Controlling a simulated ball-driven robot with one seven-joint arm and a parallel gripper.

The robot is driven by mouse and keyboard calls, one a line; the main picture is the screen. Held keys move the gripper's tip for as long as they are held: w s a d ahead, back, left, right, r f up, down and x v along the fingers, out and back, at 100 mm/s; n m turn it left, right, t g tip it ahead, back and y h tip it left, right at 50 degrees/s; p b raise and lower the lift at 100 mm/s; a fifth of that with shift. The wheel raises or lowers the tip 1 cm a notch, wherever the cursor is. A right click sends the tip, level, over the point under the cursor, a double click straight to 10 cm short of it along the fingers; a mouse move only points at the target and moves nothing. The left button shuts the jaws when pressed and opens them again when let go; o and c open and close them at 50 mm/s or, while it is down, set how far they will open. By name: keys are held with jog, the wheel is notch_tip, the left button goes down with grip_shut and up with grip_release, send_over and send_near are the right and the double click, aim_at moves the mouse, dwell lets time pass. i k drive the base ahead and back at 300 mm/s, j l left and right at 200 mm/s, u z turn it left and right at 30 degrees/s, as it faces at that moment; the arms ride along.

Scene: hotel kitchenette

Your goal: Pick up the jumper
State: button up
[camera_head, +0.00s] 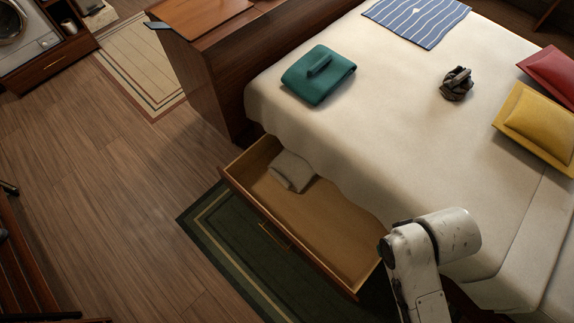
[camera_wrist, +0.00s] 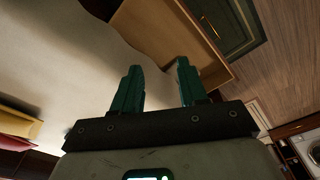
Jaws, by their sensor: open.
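A teal folded garment (camera_head: 318,75), which looks like the jumper, lies flat on the near left corner of the bed in the head view, with a small raised fold or strip on top. It does not show in the wrist view. My gripper (camera_wrist: 159,68) shows in the wrist view with its two dark green fingers apart and nothing between them. The bed and the open drawer lie beyond the fingers. In the head view only my white arm shows, at the lower right, well away from the teal garment; the gripper itself is hidden there.
The bed (camera_head: 400,120) also holds a striped blue cloth (camera_head: 417,18), a dark crumpled object (camera_head: 456,84), a red cushion (camera_head: 552,75) and a yellow cushion (camera_head: 538,122). An open drawer (camera_head: 325,225) juts out below, holding a cream cloth (camera_head: 292,171).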

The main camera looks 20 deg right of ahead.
aim_at(292, 171)
jog(key=i+j, duration=0.25)
jog(key=i+j+z, duration=0.1)
jog(key=i+j, duration=0.15)
jog(key=j, duration=0.2)
jog(key=i+j+z, duration=0.1)
jog(key=i+j, duration=0.4)
jog(key=j, duration=0.2)
jog(key=i+j+z, duration=0.1)
jog(key=i+j, duration=0.15)
jog(key=j, duration=0.15)
jog(key=i+j+z, duration=0.1)
jog(key=i+j, duration=0.45)
jog(key=j, duration=0.15)
